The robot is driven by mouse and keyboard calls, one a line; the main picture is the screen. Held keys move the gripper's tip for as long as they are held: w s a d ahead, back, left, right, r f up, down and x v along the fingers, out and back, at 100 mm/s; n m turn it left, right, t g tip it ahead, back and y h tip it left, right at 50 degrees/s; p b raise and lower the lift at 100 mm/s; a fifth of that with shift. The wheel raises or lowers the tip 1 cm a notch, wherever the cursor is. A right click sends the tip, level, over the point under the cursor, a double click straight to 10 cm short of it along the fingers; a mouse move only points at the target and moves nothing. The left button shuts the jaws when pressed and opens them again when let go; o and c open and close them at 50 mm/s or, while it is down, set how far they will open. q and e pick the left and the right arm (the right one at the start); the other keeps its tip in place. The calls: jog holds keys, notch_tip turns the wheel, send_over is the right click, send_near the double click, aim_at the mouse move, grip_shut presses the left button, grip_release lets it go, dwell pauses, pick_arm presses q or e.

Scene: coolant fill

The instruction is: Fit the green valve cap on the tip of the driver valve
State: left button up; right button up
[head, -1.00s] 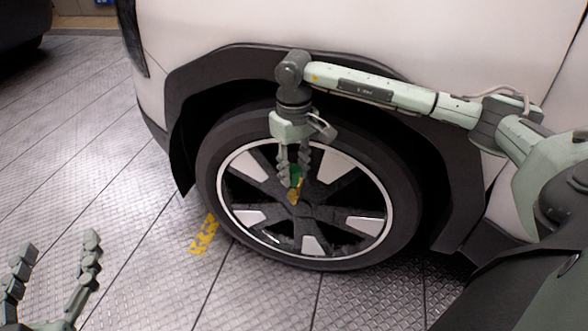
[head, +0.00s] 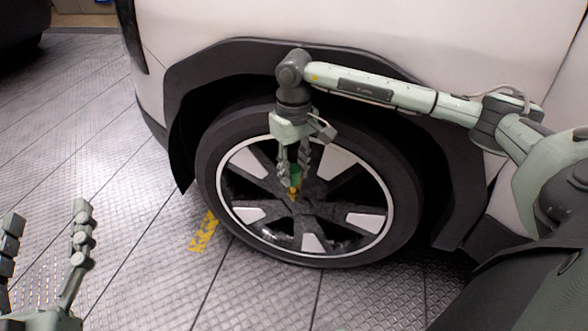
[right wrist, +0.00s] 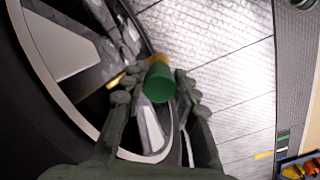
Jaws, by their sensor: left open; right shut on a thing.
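The green valve cap (head: 296,171) is held between the fingers of my right gripper (head: 294,168), in front of the wheel. In the right wrist view the cap (right wrist: 160,84) sits between the fingertips (right wrist: 156,88). The brass-coloured driver valve (head: 294,193) shows just below the cap in the head view; in the right wrist view the valve (right wrist: 131,72) lies right behind the cap. Whether cap and valve touch, I cannot tell. My left gripper (head: 47,216) is open and empty at the lower left, away from the wheel.
The wheel's dark tyre (head: 228,135) and the white car body (head: 230,25) stand close around my right gripper. A yellow marking (head: 203,232) is on the metal floor (head: 130,180). Open floor lies left of the wheel. A bin with coloured items (right wrist: 298,168) shows in the right wrist view.

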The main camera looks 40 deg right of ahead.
aim_at(294, 186)
jog(key=shift+b, duration=0.5)
dwell(1.3)
jog(key=shift+f+b, duration=1.35)
jog(key=shift+f, duration=0.2)
jog(key=o, duration=1)
jog(key=shift+r, duration=0.1)
notch_tip(294, 186, up, 12)
jog(key=shift+f, duration=0.1)
